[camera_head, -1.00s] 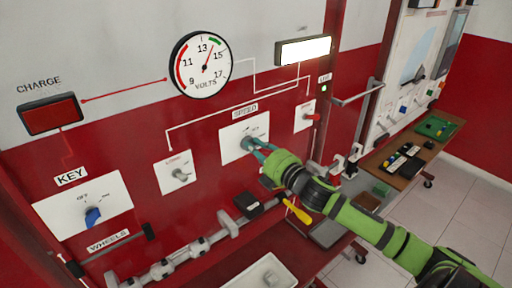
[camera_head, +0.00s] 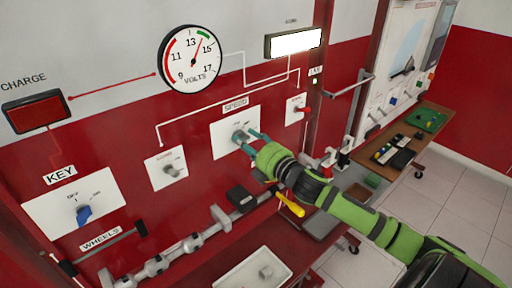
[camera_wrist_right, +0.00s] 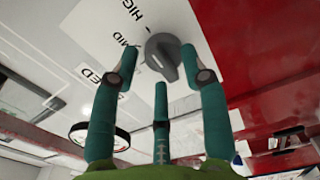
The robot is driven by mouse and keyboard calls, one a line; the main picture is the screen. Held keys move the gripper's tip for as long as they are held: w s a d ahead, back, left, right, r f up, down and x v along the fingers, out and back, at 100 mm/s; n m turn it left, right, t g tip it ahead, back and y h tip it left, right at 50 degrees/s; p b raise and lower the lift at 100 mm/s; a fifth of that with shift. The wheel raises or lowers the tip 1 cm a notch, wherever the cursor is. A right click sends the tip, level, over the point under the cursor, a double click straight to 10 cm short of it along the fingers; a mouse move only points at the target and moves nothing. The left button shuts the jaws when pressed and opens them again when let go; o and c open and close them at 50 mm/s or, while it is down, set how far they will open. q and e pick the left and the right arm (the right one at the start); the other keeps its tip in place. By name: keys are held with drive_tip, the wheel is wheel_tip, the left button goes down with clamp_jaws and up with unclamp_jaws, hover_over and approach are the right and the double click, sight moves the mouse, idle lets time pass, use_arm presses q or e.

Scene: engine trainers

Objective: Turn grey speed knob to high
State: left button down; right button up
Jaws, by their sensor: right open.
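The grey speed knob (camera_head: 240,136) sits on a white plate (camera_head: 222,145) under the SPEED label on the red panel. In the right wrist view the knob (camera_wrist_right: 163,55) shows close up, with HIGH and MID lettering beside it. My right gripper (camera_head: 252,140) is open at the knob; its teal fingers (camera_wrist_right: 160,75) stand around the knob's near side, with the knob between and just beyond the tips. I cannot tell whether any finger touches it. My left gripper is not in view.
To the left are another grey knob (camera_head: 170,170) on a white plate and the blue KEY switch (camera_head: 84,213). A red switch (camera_head: 302,108) is to the right. The volts gauge (camera_head: 190,58) is above. A shaft and a white tray (camera_head: 255,272) lie below.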

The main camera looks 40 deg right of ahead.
drive_tip(key=s, duration=1.2)
drive_tip(key=shift+d, duration=0.45)
drive_tip(key=shift+w, duration=0.1)
